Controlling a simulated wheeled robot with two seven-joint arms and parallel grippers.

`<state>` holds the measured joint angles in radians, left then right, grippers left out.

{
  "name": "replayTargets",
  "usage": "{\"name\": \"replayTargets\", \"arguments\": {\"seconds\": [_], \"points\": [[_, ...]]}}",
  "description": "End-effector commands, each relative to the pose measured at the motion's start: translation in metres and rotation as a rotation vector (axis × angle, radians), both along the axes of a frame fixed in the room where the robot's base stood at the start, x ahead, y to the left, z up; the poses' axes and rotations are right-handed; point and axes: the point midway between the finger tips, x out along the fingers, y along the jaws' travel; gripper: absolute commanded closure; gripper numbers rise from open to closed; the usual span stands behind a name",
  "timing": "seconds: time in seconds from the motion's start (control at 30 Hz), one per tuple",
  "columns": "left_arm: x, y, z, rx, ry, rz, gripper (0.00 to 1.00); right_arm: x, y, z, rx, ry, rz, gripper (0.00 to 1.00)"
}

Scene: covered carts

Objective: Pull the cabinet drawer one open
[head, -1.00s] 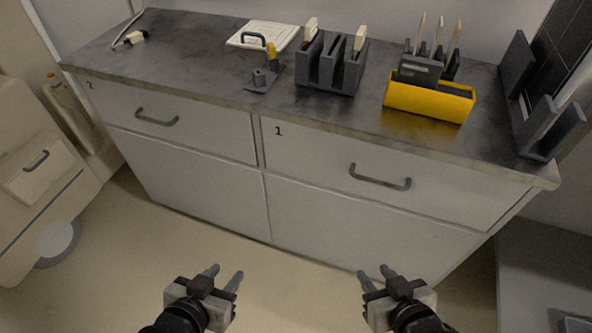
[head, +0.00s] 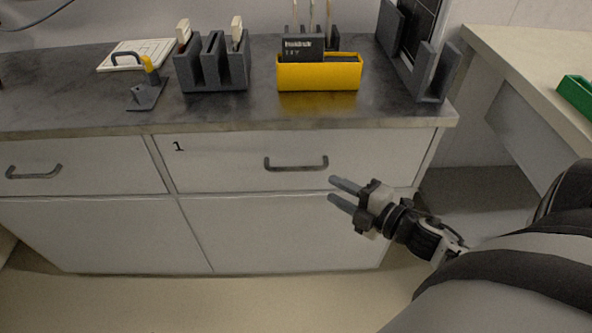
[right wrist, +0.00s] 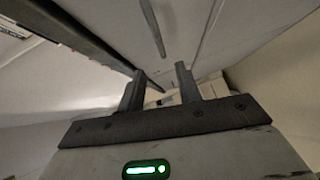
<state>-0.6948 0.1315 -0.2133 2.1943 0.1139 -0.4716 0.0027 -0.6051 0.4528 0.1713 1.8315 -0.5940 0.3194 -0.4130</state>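Drawer one (head: 230,172) is the upper right drawer of the white cabinet, marked "1" at its top left. It is closed, its front flush with the cabinet. Its dark bar handle (head: 296,167) is level and fully visible. My right gripper (head: 332,189) is just below and right of the handle, apart from it in the head view. Its two fingers are spread with nothing between them. The right wrist view also shows the fingers (right wrist: 158,88) apart, with a pale cabinet surface beyond. My left gripper is not in view.
The dark countertop (head: 90,105) holds a yellow bin (head: 318,78), a grey slotted rack (head: 212,75), a small grey stand (head: 147,93) and a white board (head: 135,55). Another drawer (head: 85,165) is at left. A pale table (head: 520,60) stands at right. Floor in front is clear.

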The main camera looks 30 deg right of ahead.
Motion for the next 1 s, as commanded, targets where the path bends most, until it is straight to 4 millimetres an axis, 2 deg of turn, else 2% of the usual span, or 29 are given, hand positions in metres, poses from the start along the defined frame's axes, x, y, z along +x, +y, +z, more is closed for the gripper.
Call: {"name": "replayTargets", "arguments": {"seconds": [0.03,0.3,0.5,0.7,1.0], "points": [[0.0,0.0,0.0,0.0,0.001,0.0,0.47,0.012,0.003,0.0,0.0,-0.003,0.001,0.66],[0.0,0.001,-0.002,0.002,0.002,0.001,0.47,0.07,0.017,-0.008,0.003,-0.002,-0.002,0.66],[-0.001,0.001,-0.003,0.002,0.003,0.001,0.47,0.102,0.025,-0.014,0.005,-0.001,-0.003,0.66],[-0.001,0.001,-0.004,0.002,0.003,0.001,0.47,0.117,0.029,-0.017,0.005,0.003,-0.003,0.66],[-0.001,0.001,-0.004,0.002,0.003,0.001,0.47,0.119,0.03,-0.017,0.005,0.003,-0.004,0.66]]}}
